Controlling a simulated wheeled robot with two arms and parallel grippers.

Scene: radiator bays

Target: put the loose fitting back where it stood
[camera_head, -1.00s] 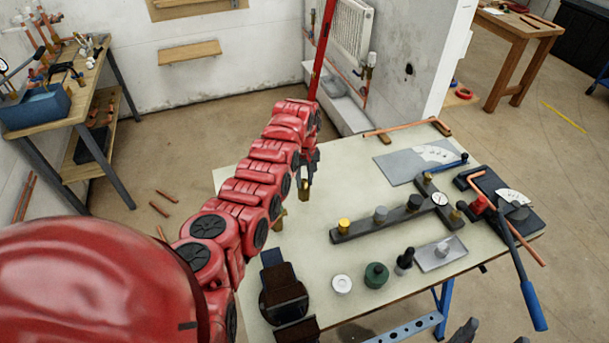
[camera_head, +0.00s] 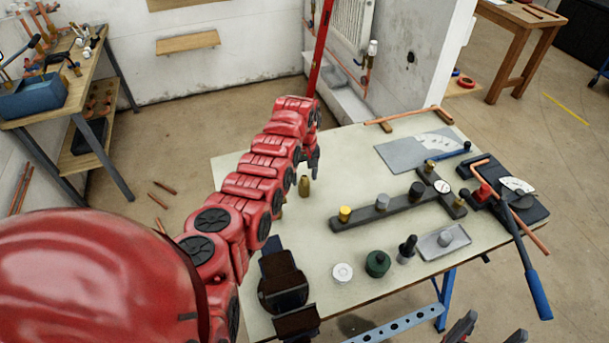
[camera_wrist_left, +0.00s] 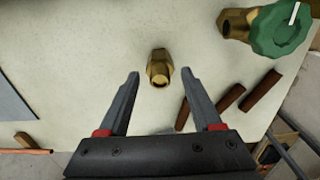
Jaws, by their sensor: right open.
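A brass fitting (camera_head: 304,186) stands upright on the pale tabletop, near the table's left side. In the left wrist view the same fitting (camera_wrist_left: 160,66) shows at the level of the fingertips, between them, with clear gaps on both sides. My left gripper (camera_wrist_left: 160,76) is open and empty. In the head view my left gripper (camera_head: 314,168) hangs just above and behind the fitting, partly hidden by my arm. My right gripper (camera_head: 490,334) is open at the bottom edge, in front of the table, with only its fingertips showing.
A brass valve with a green handwheel (camera_wrist_left: 280,28) stands near the fitting. A dark bar rack (camera_head: 385,209) with several fittings crosses the table (camera_head: 325,235). A white ring (camera_head: 342,272), a green part (camera_head: 377,263) and a grey plate (camera_head: 441,243) lie in front. A bender with blue handle (camera_head: 536,295) overhangs the right edge.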

